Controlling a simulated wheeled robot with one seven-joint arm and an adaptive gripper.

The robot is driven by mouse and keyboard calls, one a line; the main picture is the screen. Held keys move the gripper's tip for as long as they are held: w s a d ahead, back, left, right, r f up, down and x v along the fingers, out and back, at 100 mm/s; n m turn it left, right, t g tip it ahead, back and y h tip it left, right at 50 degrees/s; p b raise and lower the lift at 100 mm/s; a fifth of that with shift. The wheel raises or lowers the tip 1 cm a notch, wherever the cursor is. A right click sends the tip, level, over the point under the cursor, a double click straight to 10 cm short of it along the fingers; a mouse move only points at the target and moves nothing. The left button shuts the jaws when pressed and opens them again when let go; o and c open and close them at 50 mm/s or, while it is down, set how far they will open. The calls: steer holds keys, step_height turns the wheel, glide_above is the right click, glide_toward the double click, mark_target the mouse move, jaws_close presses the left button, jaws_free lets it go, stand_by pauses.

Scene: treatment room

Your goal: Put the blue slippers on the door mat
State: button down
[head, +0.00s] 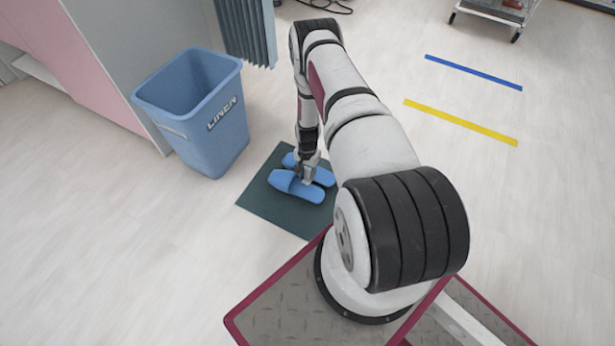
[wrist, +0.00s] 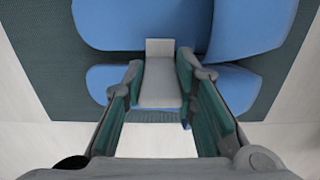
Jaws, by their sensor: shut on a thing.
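The two blue slippers lie side by side over the dark green door mat (head: 262,205); the nearer slipper (head: 292,187) and the farther slipper (head: 322,176) both show within its outline. My gripper (head: 308,176) points down at the pair. In the wrist view my gripper (wrist: 160,78) is shut on a flat grey piece between the slippers, which seems to belong to the pair. One slipper (wrist: 140,25) fills the top, the other (wrist: 237,88) lies lower, partly behind the fingers. I cannot tell whether the soles touch the mat. My arm hides the mat's right part.
A blue linen bin (head: 205,130) stands left of the mat, close to its corner. A blue-grey curtain (head: 247,30) and pink panel (head: 75,60) are behind. Blue (head: 473,72) and yellow (head: 460,122) floor strips lie right, with clear floor around them.

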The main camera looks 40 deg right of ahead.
steer(key=shift+f+b, duration=0.4)
steer(key=shift+f, duration=0.6)
steer(key=shift+f, duration=0.1)
steer(key=c, duration=1.3)
jaws_free()
